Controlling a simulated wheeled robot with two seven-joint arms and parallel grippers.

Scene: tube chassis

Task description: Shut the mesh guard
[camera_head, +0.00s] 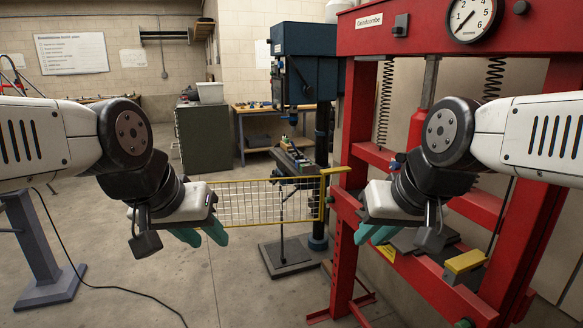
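The mesh guard (265,202) is a yellow frame with wire mesh. It stands swung out to the left from a yellow post (322,197) at the left upright of the red press (352,135), so the press front is uncovered. My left gripper (202,238) has teal fingers spread apart and empty. It is at the guard's free left end, partly overlapping it in the picture; I cannot tell whether they touch. My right gripper (373,236) also has its teal fingers apart, with nothing seen between them, in front of the press opening.
A yellow block (464,262) lies on the press bed at right. A blue drill press (305,65) stands behind the guard, its base (285,257) on the floor. A grey cabinet (205,138) and workbench (255,108) are at the back. The floor at left centre is largely clear.

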